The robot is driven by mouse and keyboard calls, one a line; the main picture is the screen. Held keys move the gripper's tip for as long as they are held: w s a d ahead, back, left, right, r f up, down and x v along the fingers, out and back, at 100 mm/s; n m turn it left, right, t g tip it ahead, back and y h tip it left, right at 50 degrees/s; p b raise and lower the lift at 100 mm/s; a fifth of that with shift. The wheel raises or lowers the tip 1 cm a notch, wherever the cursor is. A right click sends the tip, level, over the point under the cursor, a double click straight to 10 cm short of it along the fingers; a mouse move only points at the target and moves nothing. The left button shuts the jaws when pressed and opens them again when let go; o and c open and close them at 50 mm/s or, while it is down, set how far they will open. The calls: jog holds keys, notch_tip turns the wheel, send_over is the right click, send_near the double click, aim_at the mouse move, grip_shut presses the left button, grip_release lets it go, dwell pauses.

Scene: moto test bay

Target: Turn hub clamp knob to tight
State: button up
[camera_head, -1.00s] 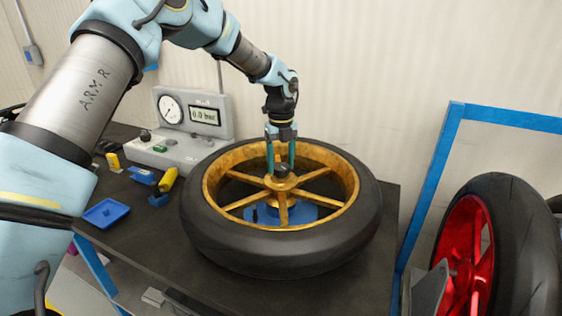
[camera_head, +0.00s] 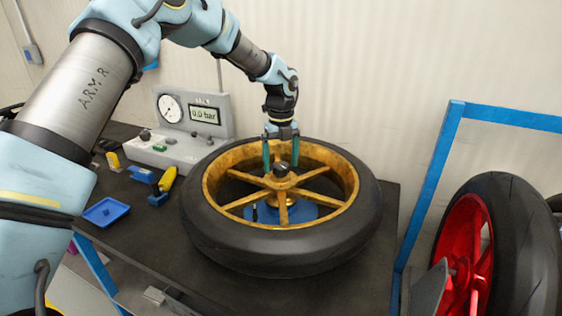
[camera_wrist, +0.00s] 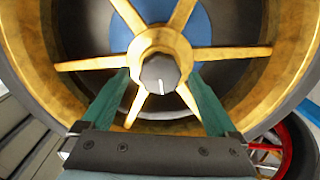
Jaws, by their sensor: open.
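The hub clamp knob (camera_head: 282,168) is small and dark and sits on the gold hub at the wheel's centre. In the wrist view the knob (camera_wrist: 159,72) is a faceted grey cap with a white mark pointing toward the bottom of the picture. No tight or loose label is readable. My gripper (camera_head: 282,166) is open above the hub, with its teal fingers apart on either side of the knob. In the wrist view the gripper (camera_wrist: 158,78) shows gaps between both fingers and the knob. The gold-spoked wheel (camera_head: 340,243) lies flat over a blue support (camera_head: 310,213).
A gauge unit (camera_head: 180,150) reading 0.0 bar stands behind left on the dark bench (camera_head: 150,245). A blue tray (camera_head: 106,212) and a yellow-handled tool (camera_head: 167,180) lie left of the wheel. A red-rimmed wheel (camera_head: 510,240) and blue frame (camera_head: 432,190) stand right.

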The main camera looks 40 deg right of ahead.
aim_at(281, 165)
notch_tip(281, 165, up, 11)
jog(key=b, duration=0.3)
jog(key=shift+f, duration=0.15)
dwell(0.4)
jog(key=w+a+f+n, duration=0.25)
jog(key=a+n, duration=0.75)
jog(key=a, duration=0.5)
jog(key=w+a+f+n, duration=0.1)
jog(key=w+a+n, duration=0.3)
jog(key=a+n, duration=0.85)
jog(key=s+a+f+n, duration=0.1)
jog(key=s+a+n, duration=0.2)
jog(key=a+n, duration=0.2)
jog(key=s+a+f+n+t, duration=0.1)
jog(key=s+a+n, duration=0.3)
jog(key=a, duration=0.6)
jog(key=s+a+f+n, duration=0.1)
jog(key=s+a+n, duration=0.2)
jog(key=a+n, duration=0.3)
jog(key=shift+s+a+f+t, duration=0.25)
jog(key=shift+a+f+t, duration=0.1)
jog(key=shift+a, duration=0.55)
